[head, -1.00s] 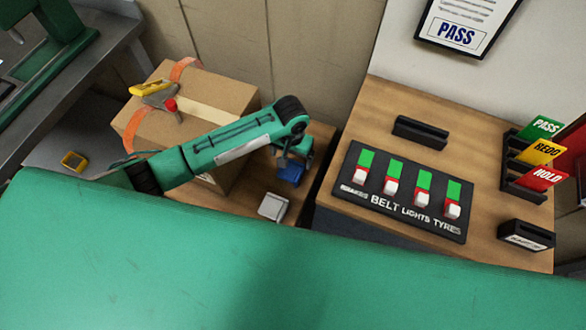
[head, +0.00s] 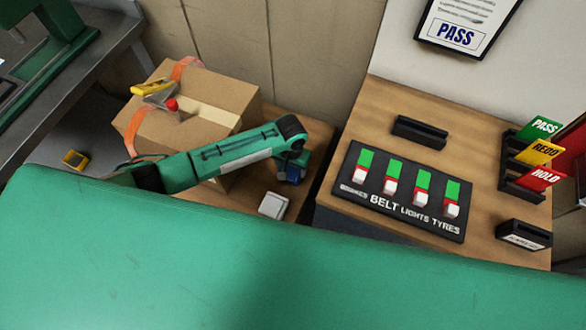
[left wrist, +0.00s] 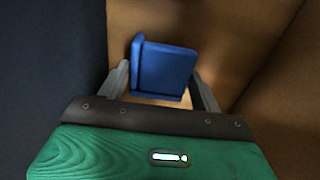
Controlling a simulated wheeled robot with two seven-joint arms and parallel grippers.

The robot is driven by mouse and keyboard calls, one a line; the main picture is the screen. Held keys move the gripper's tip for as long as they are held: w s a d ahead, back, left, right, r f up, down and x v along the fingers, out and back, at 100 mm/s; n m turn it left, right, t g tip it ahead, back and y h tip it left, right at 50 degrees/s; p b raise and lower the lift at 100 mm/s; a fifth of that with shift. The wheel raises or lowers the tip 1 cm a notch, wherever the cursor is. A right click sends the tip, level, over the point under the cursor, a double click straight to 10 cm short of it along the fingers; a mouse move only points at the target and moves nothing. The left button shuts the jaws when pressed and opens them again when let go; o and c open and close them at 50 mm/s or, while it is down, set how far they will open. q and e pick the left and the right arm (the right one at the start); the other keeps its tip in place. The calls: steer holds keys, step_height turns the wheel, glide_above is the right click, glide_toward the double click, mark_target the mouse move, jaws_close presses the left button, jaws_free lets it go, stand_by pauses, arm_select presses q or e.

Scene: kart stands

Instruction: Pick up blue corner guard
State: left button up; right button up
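The blue corner guard (left wrist: 163,68) lies on the wooden surface in the left wrist view, between the two fingers of my left gripper (left wrist: 160,82). The fingers stand apart on either side of it, and small gaps seem to show between them and the guard. In the head view the guard (head: 293,174) is mostly hidden under my left gripper (head: 290,172), at the end of the green arm. My right gripper is not in view.
A grey-white block (head: 273,205) lies close by on the wooden surface. A cardboard box (head: 225,95) with an orange strap stands left of the gripper. A wooden stand (head: 345,205) with a black switch board (head: 400,215) rises to the right.

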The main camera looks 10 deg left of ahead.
arm_select(q)
steer(key=c, duration=0.4)
steer(key=shift+r, duration=0.1)
